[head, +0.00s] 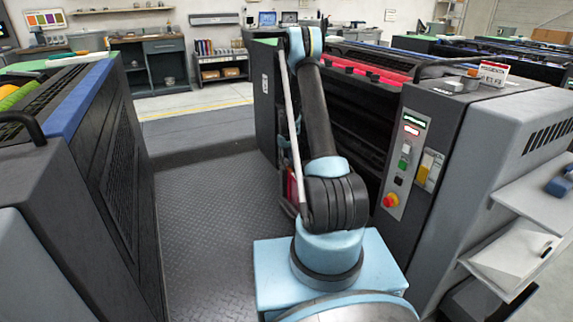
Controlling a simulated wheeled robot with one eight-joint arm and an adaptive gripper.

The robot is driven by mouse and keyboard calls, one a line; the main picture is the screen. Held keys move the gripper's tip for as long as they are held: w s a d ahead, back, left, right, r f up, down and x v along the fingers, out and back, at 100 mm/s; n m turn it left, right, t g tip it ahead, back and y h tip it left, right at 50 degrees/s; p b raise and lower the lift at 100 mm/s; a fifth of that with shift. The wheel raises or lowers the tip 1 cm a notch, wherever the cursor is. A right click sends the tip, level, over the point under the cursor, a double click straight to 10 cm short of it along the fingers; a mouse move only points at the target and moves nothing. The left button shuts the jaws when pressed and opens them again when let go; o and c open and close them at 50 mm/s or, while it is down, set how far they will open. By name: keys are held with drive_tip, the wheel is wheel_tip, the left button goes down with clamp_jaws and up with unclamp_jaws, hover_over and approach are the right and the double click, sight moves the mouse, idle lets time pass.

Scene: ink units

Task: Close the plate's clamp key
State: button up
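I cannot make out the plate or its clamp key in the head view. The dark press unit (266,98) on the right has a magenta-red roller or trough (362,72) along its top and a sign (493,73) that seems to read MAGENTA. My blue and black arm stands in front of this unit's open side and covers part of it. My gripper is not visible; the arm's far end is hidden or cannot be told apart.
A control panel (407,160) with a red emergency button (390,200) is right of my arm. Grey shelves (540,205) jut out at the far right. Another unit (100,150) stands left. The ribbed walkway (205,220) between them is clear.

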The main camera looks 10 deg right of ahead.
sight(287, 160)
wheel_tip(287, 160, up, 11)
idle(0.4)
drive_tip(key=shift+r, duration=0.1)
